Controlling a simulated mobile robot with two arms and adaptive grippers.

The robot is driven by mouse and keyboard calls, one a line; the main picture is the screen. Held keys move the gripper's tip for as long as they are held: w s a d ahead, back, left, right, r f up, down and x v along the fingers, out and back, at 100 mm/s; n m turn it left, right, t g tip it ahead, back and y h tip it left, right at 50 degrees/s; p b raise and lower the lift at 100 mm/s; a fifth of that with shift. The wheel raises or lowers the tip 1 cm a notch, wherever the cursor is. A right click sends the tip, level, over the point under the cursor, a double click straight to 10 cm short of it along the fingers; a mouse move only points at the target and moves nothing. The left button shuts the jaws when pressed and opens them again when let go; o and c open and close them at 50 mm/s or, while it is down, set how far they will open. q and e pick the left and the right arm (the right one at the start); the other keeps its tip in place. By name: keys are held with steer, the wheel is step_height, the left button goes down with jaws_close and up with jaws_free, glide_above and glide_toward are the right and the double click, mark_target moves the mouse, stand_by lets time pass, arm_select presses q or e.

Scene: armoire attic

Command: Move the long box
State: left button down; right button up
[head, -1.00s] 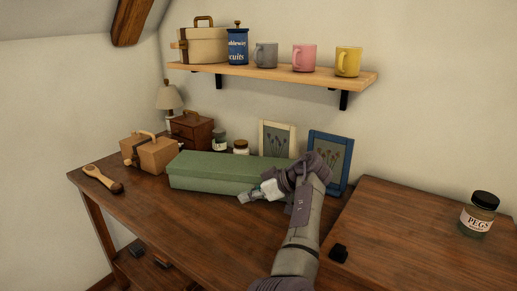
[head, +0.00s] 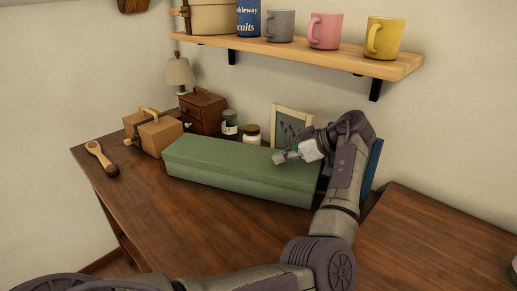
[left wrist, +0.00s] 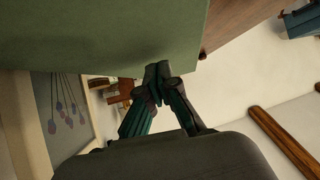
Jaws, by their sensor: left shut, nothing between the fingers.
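The long box (head: 235,168) is green with a lid and lies on the wooden desk (head: 150,220), along its back half. It also fills the top left of the left wrist view (left wrist: 100,35). My left gripper (head: 279,158) is at the right part of the box, over its lid in the head view. Its fingers (left wrist: 157,72) are together and empty, close to the green surface; I cannot tell if they touch it. My arm hides part of the box's right end. My right gripper is in neither view.
A blue frame (head: 373,165) is partly behind my arm. A shelf with mugs (head: 325,30) hangs above. The desk front is clear.

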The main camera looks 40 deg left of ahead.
mark_target(235, 156)
arm_select(q)
steer(key=s+a, duration=0.1)
steer(key=a, duration=0.3)
steer(key=s+a, duration=0.1)
steer(key=a, duration=0.2)
steer(key=s+a, duration=0.1)
steer(key=a, duration=0.3)
steer(key=shift+a, duration=0.35)
steer(key=shift+d+f, duration=0.1)
steer(key=shift+f, duration=0.7)
steer(key=shift+s+d, duration=0.1)
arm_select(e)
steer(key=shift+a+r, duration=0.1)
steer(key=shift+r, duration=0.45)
